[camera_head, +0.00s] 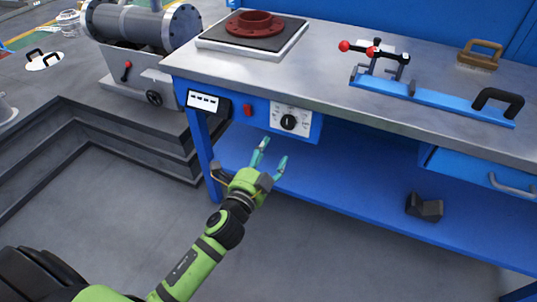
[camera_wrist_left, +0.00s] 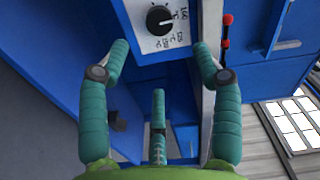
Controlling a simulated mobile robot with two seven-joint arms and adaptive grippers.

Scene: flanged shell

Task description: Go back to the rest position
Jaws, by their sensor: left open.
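My left gripper (camera_head: 271,156) is open and empty in the head view, in front of the blue workbench and below its control panel. Its teal fingers (camera_wrist_left: 160,60) stand wide apart in the left wrist view, with nothing between them. A red-brown flanged shell (camera_head: 254,24) sits on the dark square plate (camera_head: 240,36) at the back left of the bench top, well away from the gripper. My right gripper does not show in either view.
The blue bench (camera_head: 330,63) has a dial panel (camera_head: 291,119) at its front edge. A blue bar with a red-knobbed clamp (camera_head: 385,58) and a brush (camera_head: 480,56) lie on top. A dark block (camera_head: 424,207) rests on the lower shelf. A grey flanged cylinder (camera_head: 140,26) stands left. Floor before the bench is clear.

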